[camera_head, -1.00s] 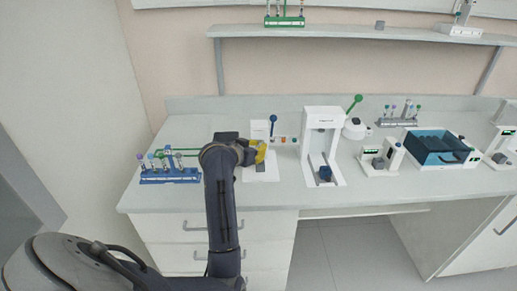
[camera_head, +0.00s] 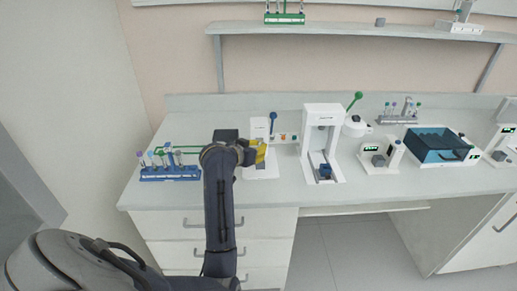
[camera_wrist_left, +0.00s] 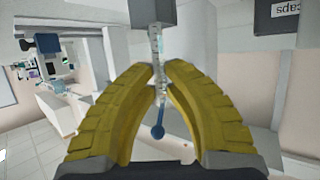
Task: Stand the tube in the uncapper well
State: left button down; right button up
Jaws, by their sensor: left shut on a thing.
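My left gripper (camera_head: 262,151) has yellow fingers and is at the white uncapper (camera_head: 260,127), hiding part of it. In the left wrist view its fingers (camera_wrist_left: 159,88) are shut on a slim clear tube (camera_wrist_left: 156,45) with markings. The tube's far end meets a grey block (camera_wrist_left: 152,12) at the top of that view; I cannot tell whether it is inside the block or only against it. The well is not clear in the head view. My right gripper is not in view.
A blue rack (camera_head: 170,174) with several tubes stands at the left. A white frame device (camera_head: 322,130) stands right of the uncapper. A dark caps bin (camera_wrist_left: 276,16) shows in the wrist view.

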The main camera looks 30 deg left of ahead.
pick_arm(q)
jog(key=shift+f, duration=0.6)
jog(key=c, duration=1.4)
grip_release()
jog(key=shift+o, duration=0.2)
jog(key=v, duration=1.2)
